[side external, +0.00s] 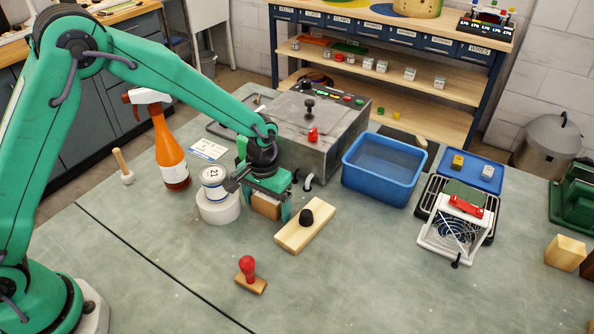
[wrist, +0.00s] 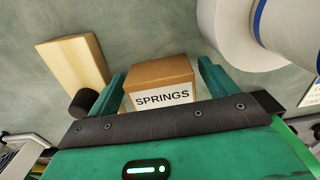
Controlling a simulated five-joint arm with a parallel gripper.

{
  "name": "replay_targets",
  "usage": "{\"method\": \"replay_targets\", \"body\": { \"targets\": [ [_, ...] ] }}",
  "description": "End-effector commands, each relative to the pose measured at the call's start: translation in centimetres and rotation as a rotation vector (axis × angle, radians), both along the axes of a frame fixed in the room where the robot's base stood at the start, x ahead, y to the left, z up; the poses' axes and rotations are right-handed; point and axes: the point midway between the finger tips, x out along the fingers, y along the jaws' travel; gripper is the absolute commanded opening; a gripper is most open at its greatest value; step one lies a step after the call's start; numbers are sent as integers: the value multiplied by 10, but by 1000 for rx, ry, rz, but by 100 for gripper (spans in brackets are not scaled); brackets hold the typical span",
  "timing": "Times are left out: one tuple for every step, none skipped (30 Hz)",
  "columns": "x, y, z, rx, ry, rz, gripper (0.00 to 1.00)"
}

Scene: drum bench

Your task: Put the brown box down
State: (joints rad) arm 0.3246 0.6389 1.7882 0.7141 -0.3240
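The brown box (side external: 265,207) is a small cardboard cube between the two fingers of my gripper (side external: 267,203), low over the bench. In the wrist view the box (wrist: 160,82) shows its plain top and a white label reading SPRINGS. In the side view the gripper body hides the upper part of the box. I cannot tell whether its underside touches the bench.
A white round stand (side external: 219,210) bearing a labelled tin (side external: 214,184) is close to the left. A wooden block (side external: 297,237) with a black knob (side external: 307,217) is close to the right. The blue bin (side external: 352,180) is farther right. Bare bench lies in front.

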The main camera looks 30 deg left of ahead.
Motion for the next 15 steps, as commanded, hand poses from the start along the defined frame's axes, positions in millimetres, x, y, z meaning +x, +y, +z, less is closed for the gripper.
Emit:
{"method": "replay_targets", "body": {
  "targets": [
    [0,0,0,0,0,0,85],
    [0,0,0,0,0,0,85],
    [0,0,0,0,0,0,85],
    [0,0,0,0,0,0,85],
    [0,0,0,0,0,0,85],
    [0,0,1,0,0,0,85],
    [0,0,2,0,0,0,85],
    [0,0,2,0,-1,0,85],
    [0,0,4,0,-1,0,85],
    [0,0,5,0,-1,0,85],
    [0,0,7,0,-1,0,85],
    [0,0,10,0,-1,0,85],
    [0,0,13,-1,-2,0,85],
    [1,0,16,-1,-3,0,85],
    [1,0,20,-1,-3,0,85]
  ]
}}
